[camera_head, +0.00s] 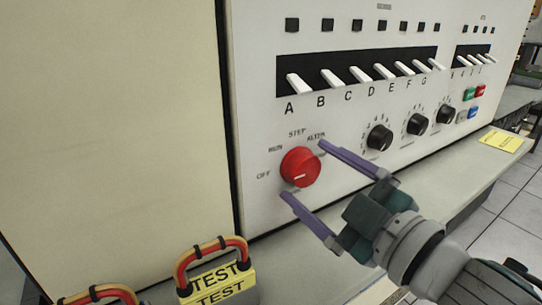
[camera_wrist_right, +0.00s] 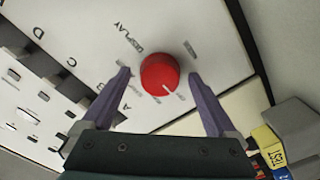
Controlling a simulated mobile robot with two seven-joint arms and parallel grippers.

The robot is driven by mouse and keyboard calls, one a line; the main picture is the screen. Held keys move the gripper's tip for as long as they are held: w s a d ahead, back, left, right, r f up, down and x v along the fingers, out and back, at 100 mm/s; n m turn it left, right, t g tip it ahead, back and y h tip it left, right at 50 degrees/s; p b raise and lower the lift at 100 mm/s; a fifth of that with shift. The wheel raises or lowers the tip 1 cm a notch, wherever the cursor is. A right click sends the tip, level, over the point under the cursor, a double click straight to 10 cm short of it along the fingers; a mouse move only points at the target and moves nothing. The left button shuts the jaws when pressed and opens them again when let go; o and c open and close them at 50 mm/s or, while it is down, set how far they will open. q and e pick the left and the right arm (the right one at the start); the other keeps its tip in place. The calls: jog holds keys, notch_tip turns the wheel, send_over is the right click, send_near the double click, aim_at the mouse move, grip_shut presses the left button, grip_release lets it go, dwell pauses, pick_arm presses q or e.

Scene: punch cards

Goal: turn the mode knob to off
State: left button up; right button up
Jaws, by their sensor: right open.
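The red round mode knob (camera_head: 300,167) sits on the white front panel, with OFF, RUN, STEP and ALTER printed around it. A short white mark shows low on its face; I cannot tell exactly which label it points to. My right gripper (camera_head: 303,170) is open, with one purple finger at the knob's upper right and the other at its lower left. In the right wrist view the knob (camera_wrist_right: 160,73) shows between the open fingers (camera_wrist_right: 160,74), with visible gaps on both sides. I cannot tell how deep the fingertips reach. My left gripper is out of view.
White lever switches (camera_head: 331,79) line the panel above the knob. Black dials (camera_head: 380,137) stand to its right, beyond my gripper. A grey ledge (camera_head: 455,185) runs below. Yellow TEST tags with red handles (camera_head: 212,250) stand at lower left. Small coloured buttons (camera_head: 480,91) are far right.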

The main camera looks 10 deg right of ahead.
jog(key=v, duration=1)
jog(key=shift+b, duration=0.35)
